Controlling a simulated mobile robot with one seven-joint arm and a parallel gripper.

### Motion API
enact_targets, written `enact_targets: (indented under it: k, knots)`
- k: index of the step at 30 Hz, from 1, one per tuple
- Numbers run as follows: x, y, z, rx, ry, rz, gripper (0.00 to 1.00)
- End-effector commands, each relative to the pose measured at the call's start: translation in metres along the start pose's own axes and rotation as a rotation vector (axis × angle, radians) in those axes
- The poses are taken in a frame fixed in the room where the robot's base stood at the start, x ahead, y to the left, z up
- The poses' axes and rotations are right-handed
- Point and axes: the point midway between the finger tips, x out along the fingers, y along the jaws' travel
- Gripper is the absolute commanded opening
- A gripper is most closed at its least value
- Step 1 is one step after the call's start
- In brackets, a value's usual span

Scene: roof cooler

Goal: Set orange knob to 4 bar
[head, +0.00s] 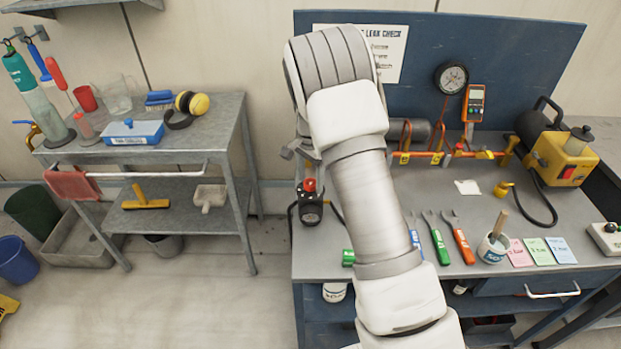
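A black regulator (311,212) with a red-orange knob (310,185) on top stands at the left end of the grey workbench. A small round dial shows on its front, too small to read. My white arm rises across the middle of the head view, and its wrist bends over above and behind the regulator. A grey metal piece (301,149), seemingly part of my gripper, shows just above the knob, apparently pointing down. The fingers are mostly hidden by my arm, so I cannot tell their opening or whether they touch the knob.
The bench (470,215) also holds an orange pipe manifold (450,154), a yellow pump (565,158), several tools, a brush pot (492,248) and coloured cards (540,252). A round gauge (451,78) hangs on the blue backboard. A metal cart (150,150) stands left, across a floor gap.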

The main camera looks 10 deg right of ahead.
Motion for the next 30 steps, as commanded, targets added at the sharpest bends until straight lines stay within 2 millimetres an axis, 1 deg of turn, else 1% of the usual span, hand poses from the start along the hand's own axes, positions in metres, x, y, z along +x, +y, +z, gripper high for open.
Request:
enact_targets:
  k: [10, 14, 17, 27, 30]
  knots:
    - [-0.001, 0.000, 0.000, 0.000, 0.000, 0.000, 0.79]
    - [-0.013, -0.001, 0.000, -0.001, 0.001, -0.002, 0.79]
    - [-0.031, -0.001, -0.001, -0.001, 0.002, -0.004, 0.79]
    - [-0.114, -0.001, 0.000, -0.001, 0.002, -0.003, 0.79]
    - [-0.136, -0.001, 0.000, -0.002, 0.002, -0.003, 0.79]
